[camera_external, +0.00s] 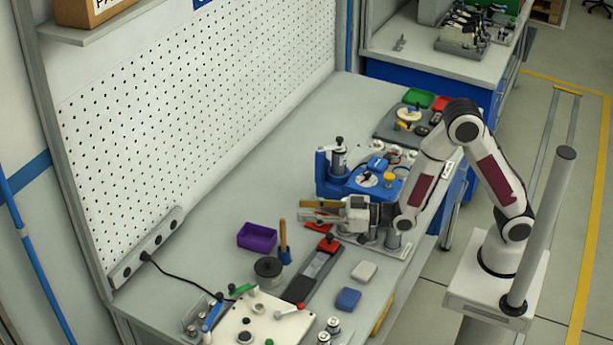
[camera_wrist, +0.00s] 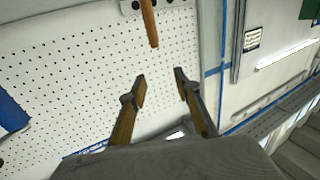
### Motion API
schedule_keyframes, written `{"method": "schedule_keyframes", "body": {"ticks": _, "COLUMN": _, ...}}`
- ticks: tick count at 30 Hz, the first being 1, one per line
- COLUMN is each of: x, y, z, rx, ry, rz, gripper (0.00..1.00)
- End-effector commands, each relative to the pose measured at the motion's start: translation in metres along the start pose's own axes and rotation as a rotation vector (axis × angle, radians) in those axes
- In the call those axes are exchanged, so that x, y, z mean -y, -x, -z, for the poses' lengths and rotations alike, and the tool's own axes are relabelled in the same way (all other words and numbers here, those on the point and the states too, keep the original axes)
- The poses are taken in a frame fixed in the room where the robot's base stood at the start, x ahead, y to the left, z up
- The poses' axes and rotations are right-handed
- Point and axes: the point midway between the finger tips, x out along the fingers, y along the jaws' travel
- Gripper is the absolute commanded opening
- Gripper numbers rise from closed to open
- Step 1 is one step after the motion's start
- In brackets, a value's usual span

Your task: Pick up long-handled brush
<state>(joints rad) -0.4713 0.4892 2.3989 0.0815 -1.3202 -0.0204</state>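The long-handled brush (camera_external: 283,236) has a wooden handle and stands upright on the bench, its lower end in or on a small blue piece (camera_external: 285,256). I cannot tell whether that piece is its head or a holder. In the wrist view, a wooden handle (camera_wrist: 149,22) enters from the top edge, beyond my fingertips and apart from them. My gripper (camera_wrist: 160,77) is open, with nothing between its fingers. In the external view, my gripper (camera_external: 305,210) is level above the bench, pointing left, to the right of the brush handle and slightly behind it.
A purple bin (camera_external: 257,237) stands left of the brush, and a dark round container (camera_external: 268,270) is in front. A long dark tool with a red end (camera_external: 315,270) lies to the right. A blue fixture (camera_external: 345,178) stands behind my gripper. The pegboard (camera_external: 200,110) walls the bench's left side.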

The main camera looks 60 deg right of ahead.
Motion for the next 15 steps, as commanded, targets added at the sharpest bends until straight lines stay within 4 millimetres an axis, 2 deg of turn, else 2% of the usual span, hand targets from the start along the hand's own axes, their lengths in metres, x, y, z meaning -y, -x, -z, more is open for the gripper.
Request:
{"method": "schedule_keyframes", "body": {"ticks": 8, "x": 0.0, "y": 0.0, "z": -0.001, "rx": 0.002, "ry": 0.0, "rz": 0.0, "gripper": 0.32}}
{"method": "schedule_keyframes", "body": {"ticks": 15, "x": 0.0, "y": 0.0, "z": -0.013, "rx": 0.004, "ry": 0.0, "rz": 0.0, "gripper": 0.32}}
